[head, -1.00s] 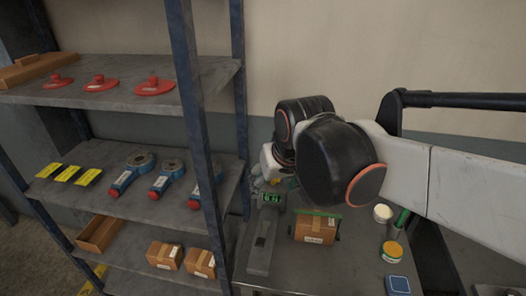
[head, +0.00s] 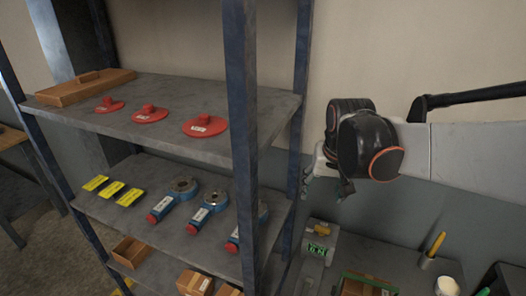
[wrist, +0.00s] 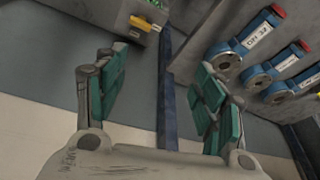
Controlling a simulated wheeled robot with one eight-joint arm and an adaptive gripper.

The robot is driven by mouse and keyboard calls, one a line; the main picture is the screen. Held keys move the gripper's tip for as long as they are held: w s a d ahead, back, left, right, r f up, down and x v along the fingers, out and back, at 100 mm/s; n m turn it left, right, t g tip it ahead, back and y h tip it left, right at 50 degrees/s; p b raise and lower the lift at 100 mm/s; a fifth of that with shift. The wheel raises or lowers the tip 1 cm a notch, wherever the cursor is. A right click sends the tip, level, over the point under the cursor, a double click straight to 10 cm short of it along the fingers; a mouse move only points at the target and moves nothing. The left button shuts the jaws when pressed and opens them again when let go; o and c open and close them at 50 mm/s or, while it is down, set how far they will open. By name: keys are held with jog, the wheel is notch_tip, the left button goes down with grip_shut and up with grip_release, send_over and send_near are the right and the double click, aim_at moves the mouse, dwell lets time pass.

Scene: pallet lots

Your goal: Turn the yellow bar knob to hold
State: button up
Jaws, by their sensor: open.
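I cannot make out the knob's setting or a hold mark. My gripper (wrist: 160,75) is open and empty, its teal-padded fingers spread apart, with the knob beyond them. In the head view my gripper (head: 318,178) hangs above the bench, over the device, not touching it.
A steel shelf (head: 185,140) with blue posts stands left of my gripper, holding red lids (head: 150,114), blue ring-headed tools (head: 208,207) and yellow labels (head: 112,188).

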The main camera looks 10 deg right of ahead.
jog(key=w, duration=0.1)
jog(key=m+g+p, duration=0.1)
jog(key=m+g, duration=0.2)
jog(key=g, duration=0.1)
send_over(323, 228)
notch_tip(323, 228, down, 7)
notch_tip(323, 228, down, 13)
jog(key=b, duration=0.3)
jog(key=shift+w+f+b, duration=0.15)
jog(key=shift+f+b, duration=0.05)
jog(key=shift+b, duration=0.15)
jog(key=c, duration=1.1)
